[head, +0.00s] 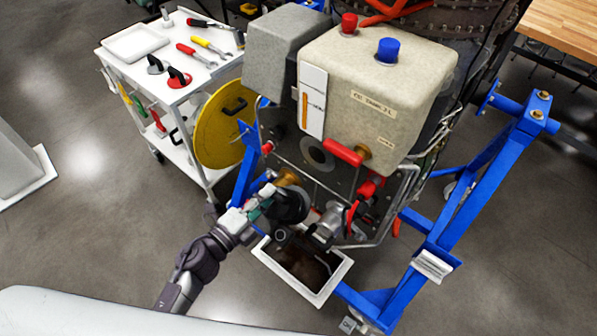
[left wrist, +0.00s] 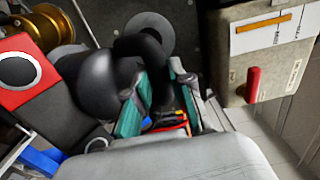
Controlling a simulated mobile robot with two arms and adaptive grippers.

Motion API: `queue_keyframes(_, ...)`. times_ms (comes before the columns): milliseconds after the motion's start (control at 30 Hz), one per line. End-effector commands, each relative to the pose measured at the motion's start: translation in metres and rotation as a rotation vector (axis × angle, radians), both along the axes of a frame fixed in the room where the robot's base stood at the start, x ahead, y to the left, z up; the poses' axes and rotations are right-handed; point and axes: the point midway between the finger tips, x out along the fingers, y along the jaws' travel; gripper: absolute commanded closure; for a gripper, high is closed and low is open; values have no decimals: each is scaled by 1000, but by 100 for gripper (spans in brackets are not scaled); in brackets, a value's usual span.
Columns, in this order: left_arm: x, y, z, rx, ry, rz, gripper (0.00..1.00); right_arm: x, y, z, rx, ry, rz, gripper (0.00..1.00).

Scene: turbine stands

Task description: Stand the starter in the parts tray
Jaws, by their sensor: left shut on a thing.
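My left gripper (head: 258,206) is at the front of the engine, with its teal finger pads on either side of a black rounded part, which I take to be the starter (head: 291,206). In the left wrist view the gripper (left wrist: 160,98) is shut on the narrow black end of this starter (left wrist: 105,84). The starter is close against the engine front; I cannot tell whether it touches it. A shallow white tray (head: 135,43), likely the parts tray, lies on the cart top at the upper left. My right gripper is not in view.
The white cart (head: 189,72) also holds screwdrivers and red and black parts. A yellow disc (head: 217,130) leans beside it. The blue stand (head: 480,190) surrounds the engine (head: 385,100). A white-rimmed pan (head: 262,252) with a dark inside is below the starter.

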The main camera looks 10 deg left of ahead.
Motion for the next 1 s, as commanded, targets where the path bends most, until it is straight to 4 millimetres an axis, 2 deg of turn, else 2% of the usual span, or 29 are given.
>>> queue_keyframes(33, 0, 0, 10, -4, -10, -2, 100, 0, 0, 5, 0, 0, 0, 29)
queue_keyframes(100, -2, 2, 14, -4, -9, -2, 100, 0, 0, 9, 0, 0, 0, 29)
queue_keyframes(1000, -30, 19, 63, -4, -9, -2, 100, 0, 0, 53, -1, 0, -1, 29)
